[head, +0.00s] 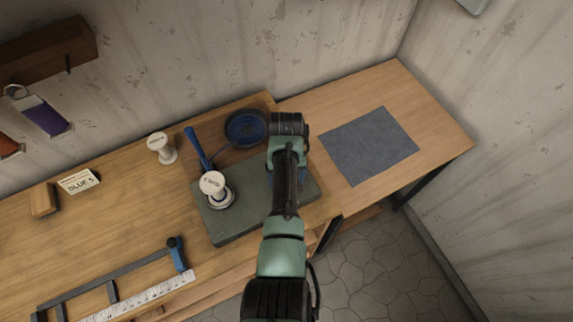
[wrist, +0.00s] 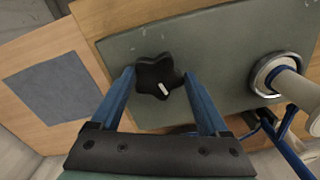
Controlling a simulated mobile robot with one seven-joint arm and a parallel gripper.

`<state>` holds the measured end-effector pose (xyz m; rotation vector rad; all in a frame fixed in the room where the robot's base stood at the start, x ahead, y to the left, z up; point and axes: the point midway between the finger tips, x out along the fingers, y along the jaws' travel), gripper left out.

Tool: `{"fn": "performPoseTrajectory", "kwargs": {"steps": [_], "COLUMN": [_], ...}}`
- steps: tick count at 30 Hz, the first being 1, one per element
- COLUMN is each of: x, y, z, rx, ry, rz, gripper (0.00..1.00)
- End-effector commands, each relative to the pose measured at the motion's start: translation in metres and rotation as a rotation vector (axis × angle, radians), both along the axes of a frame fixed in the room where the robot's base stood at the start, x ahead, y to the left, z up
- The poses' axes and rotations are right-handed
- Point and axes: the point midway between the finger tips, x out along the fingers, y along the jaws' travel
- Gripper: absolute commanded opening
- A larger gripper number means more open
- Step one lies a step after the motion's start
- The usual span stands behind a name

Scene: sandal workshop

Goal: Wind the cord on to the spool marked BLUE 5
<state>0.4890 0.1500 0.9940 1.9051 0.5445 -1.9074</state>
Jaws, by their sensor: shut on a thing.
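A white spool (head: 213,184) stands on a round metal seat on the grey-green winder plate (head: 232,226); its top label is too small to read. It also shows in the wrist view (wrist: 302,90), pale, with no cord seen wound on it. Blue cord lies coiled in a dark round dish (head: 246,128) behind the plate. A blue lever (head: 197,148) rises behind the spool. In the wrist view my gripper (wrist: 159,74) is shut on a black star-shaped knob (wrist: 152,72) with a white mark, at the plate's other end. My arm hides the knob in the head view.
A second white spool (head: 162,149) stands left of the plate. A card reading BLUE 5 (head: 79,181) and a wooden block (head: 43,199) lie further left. A framed tool with a ruler (head: 140,298) lies in front. A grey mat (head: 368,145) lies bare on the right.

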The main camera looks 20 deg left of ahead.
Motion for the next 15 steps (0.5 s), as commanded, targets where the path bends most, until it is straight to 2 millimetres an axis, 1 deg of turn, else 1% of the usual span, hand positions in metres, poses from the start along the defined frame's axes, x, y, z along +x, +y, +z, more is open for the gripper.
{"fn": "performPoseTrajectory", "kwargs": {"steps": [1, 15], "x": [0.0033, 0.0034], "y": [0.0, 0.0017], "z": [0.0033, 0.0029], "rx": [0.001, 0.002], "ry": [-0.009, -0.007], "rz": [-0.047, -0.493], "gripper": [0.23, 0.23]}}
